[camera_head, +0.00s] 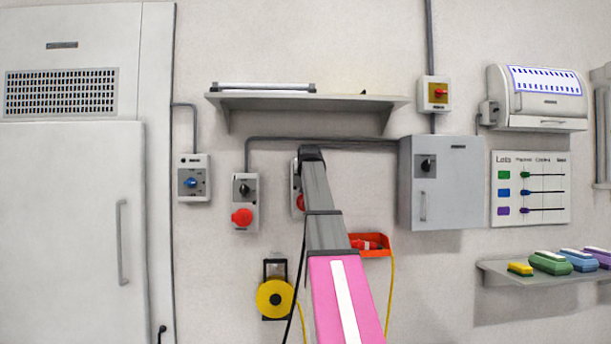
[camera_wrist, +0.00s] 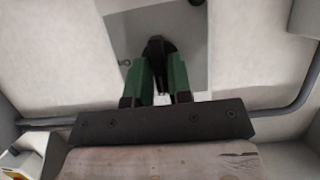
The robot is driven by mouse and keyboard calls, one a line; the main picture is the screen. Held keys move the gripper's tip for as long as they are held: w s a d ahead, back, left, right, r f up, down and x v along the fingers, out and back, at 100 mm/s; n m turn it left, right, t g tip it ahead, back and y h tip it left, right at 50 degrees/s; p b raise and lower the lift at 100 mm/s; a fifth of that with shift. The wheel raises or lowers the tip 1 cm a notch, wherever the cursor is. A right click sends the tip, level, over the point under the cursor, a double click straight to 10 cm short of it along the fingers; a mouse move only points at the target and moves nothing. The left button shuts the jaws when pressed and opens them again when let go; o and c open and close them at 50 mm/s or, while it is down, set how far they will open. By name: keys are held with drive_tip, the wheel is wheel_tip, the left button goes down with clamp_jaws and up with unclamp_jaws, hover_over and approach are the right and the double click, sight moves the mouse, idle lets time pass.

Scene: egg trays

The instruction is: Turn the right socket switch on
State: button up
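The right socket switch (camera_head: 298,203) is on the wall, mostly hidden behind my arm in the head view; a bit of its red part shows at the arm's left edge. In the wrist view its grey plate (camera_wrist: 197,52) fills the middle, with a black knob (camera_wrist: 157,47) on it. My gripper (camera_wrist: 158,62) has its two green fingers on either side of the knob's raised handle, at or very near it. Whether they press on it cannot be told. The knob's exact angle is partly hidden by the fingers.
The left socket (camera_head: 245,190) with a red plug sits just left of my arm. A shelf (camera_head: 300,102) juts out above. A grey box (camera_head: 440,195) is to the right, and an orange tray (camera_head: 376,246) and yellow reel (camera_head: 274,299) hang below.

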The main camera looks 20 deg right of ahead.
clamp_jaws()
drive_tip(key=m+y, duration=0.2)
drive_tip(key=m, duration=0.1)
drive_tip(key=shift+d+t, duration=0.2)
drive_tip(key=shift+t, duration=0.1)
drive_tip(key=m+t+y, duration=0.1)
drive_tip(key=m, duration=0.2)
drive_tip(key=shift+s+d+f+y, duration=0.1)
drive_tip(key=shift+f+y, duration=0.05)
drive_tip(key=shift+y, duration=0.25)
drive_tip(key=m, duration=0.1)
drive_tip(key=m+t+y, duration=0.1)
drive_tip(key=m, duration=0.1)
drive_tip(key=shift+d+f+m+t, duration=0.1)
drive_tip(key=shift+f+m+t, duration=0.1)
drive_tip(key=shift+m+t, duration=0.1)
drive_tip(key=shift+f+m+t+y, duration=0.15)
drive_tip(key=shift+m+t, duration=0.3)
drive_tip(key=shift+m, duration=0.5)
drive_tip(key=shift+m+t+y, duration=0.25)
drive_tip(key=shift+m+t, duration=0.2)
drive_tip(key=shift+m, duration=0.5)
